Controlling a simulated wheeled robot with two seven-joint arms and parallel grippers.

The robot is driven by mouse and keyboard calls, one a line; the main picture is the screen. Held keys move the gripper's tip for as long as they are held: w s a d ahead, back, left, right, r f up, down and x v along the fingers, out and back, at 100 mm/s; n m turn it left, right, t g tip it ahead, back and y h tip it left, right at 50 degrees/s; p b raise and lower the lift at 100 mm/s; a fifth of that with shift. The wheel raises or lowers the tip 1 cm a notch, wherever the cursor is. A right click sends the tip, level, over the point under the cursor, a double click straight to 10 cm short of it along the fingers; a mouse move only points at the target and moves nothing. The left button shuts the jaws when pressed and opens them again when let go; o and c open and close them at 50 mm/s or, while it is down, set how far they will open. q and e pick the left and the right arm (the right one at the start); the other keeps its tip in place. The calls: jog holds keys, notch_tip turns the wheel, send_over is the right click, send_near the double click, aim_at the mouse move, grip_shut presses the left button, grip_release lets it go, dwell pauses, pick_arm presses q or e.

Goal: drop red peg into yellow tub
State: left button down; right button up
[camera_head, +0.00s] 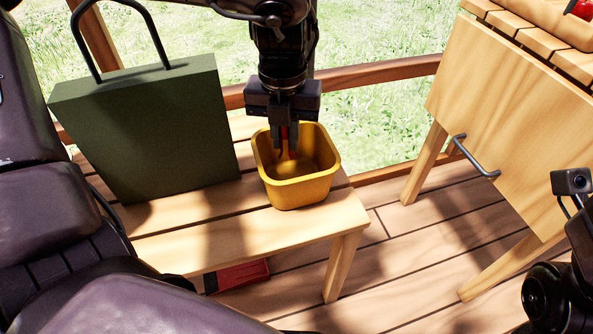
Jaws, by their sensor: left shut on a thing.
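The yellow tub (306,191) stands upright on the right end of a slatted wooden bench. My left gripper (285,138) points down over the tub, with its fingertips at or just inside the tub's opening. It is shut on the red peg (285,133), of which only a thin red strip shows between the dark fingers. The peg's lower end is hard to make out against the tub's inside. At the lower right, part of my right arm shows, but its gripper fingers are not visible.
A dark green case (150,130) with a black handle stands on the bench (240,235) left of the tub. A red object (240,275) lies under the bench. A wooden cabinet (510,110) with a grey handle stands at right. Bare plank floor lies between.

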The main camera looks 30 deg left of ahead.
pick_arm(q)
jog(key=c, duration=1.3)
grip_release()
notch_tip(320, 180, up, 8)
jog(key=p, duration=0.3)
jog(key=shift+p, duration=0.35)
jog(key=shift+f, duration=0.15)
